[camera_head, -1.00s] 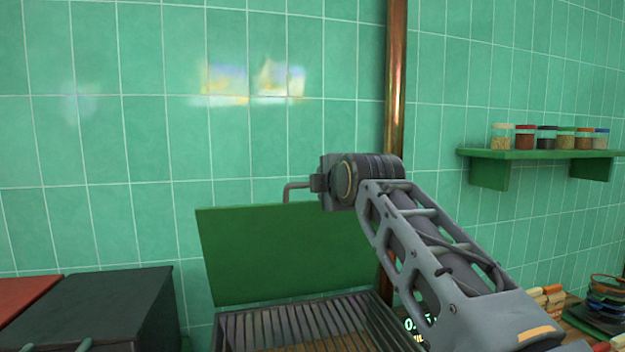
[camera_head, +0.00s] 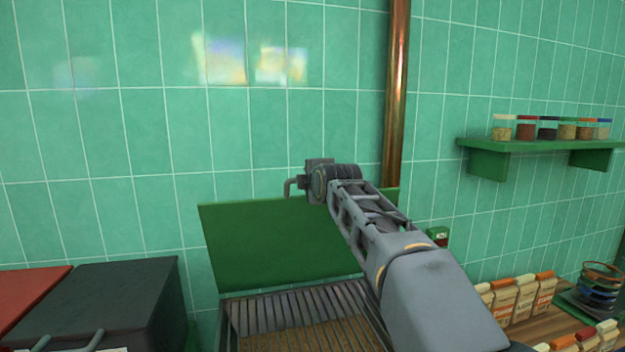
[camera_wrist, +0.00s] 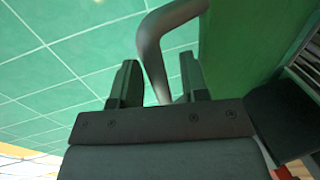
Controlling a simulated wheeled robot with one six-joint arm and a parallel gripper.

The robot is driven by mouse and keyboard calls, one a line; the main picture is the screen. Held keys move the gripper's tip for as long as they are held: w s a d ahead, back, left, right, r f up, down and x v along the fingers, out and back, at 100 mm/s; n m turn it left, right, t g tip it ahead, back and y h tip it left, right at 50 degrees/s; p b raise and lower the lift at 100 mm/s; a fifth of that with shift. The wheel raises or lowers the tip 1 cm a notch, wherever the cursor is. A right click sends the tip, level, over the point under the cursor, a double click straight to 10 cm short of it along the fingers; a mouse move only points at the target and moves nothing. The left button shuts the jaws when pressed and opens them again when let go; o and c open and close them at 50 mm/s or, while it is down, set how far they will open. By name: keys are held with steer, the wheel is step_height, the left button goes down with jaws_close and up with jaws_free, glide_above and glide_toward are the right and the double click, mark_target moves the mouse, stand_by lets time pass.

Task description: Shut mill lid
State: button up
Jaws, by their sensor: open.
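The mill's green lid (camera_head: 275,245) stands raised, leaning back near the tiled wall. The mill's box (camera_head: 228,325) below it is open, showing dark slats and brown material inside. A grey bent handle (camera_head: 288,188) sticks up at the lid's upper edge; it also shows in the wrist view (camera_wrist: 152,45). My gripper (camera_wrist: 158,75) is open, with the handle passing between or just beyond its two fingers; contact cannot be told. The lid's green face (camera_wrist: 240,45) fills the right of the wrist view. In the head view my arm hides the lid's right part.
A dark box (camera_head: 110,290) and a red-topped box (camera_head: 30,292) stand left of the mill. A copper pipe (camera_head: 396,90) runs up the wall behind.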

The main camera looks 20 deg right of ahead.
jaws_close()
stand_by(0.3)
